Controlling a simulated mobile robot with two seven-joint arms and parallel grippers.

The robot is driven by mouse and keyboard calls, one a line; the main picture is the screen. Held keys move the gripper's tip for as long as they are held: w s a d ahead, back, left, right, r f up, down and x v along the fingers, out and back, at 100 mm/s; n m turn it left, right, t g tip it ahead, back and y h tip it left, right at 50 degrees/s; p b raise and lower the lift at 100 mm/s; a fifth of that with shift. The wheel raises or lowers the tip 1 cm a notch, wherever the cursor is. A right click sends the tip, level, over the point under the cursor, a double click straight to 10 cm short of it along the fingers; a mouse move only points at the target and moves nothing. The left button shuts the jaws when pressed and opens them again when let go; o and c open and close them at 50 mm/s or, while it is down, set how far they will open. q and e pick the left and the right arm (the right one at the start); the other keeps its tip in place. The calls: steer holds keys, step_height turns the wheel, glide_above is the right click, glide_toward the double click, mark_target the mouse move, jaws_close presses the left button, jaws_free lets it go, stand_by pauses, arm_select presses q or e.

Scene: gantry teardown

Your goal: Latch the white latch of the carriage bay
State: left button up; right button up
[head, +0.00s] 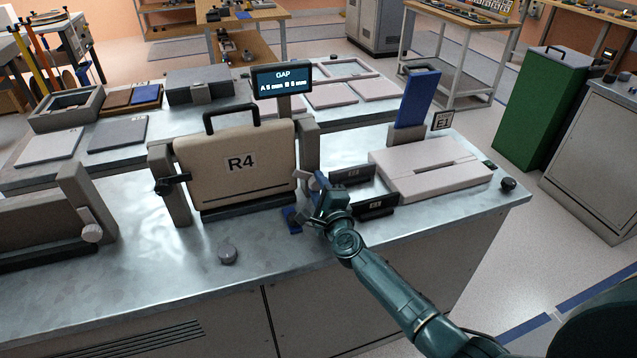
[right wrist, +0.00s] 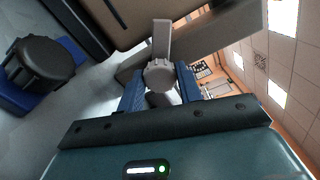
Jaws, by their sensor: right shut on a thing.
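The beige carriage (head: 236,172) marked R4 sits upright in the bay between two grey-brown posts, its black handle up. The white latch shows at the right post (head: 309,150), mostly hidden behind my right gripper (head: 322,195) in the head view. In the right wrist view the pale latch (right wrist: 161,74) has a round hub and a lever pointing up the picture. The blue fingers of my right gripper (right wrist: 160,92) are on both sides of the hub, shut on it. A black latch (head: 172,185) is on the left post. My left gripper is not in view.
A black knob on a blue base (right wrist: 40,62) stands close beside the gripper. Black trays (head: 352,175) and a pale block (head: 430,168) lie to the right. A grey knob (head: 228,255) sits on the bench front.

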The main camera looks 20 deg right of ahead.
steer(key=n+p, duration=0.1)
steer(key=n, duration=0.5)
steer(key=shift+p, duration=0.3)
steer(key=shift+f+n, duration=0.1)
steer(key=shift+n, duration=0.2)
steer(key=o, duration=1)
steer(key=s, duration=0.4)
steer(key=s+p, duration=0.1)
steer(key=s, duration=0.8)
steer(key=shift+s+d, duration=0.1)
steer(key=shift+d, duration=0.15)
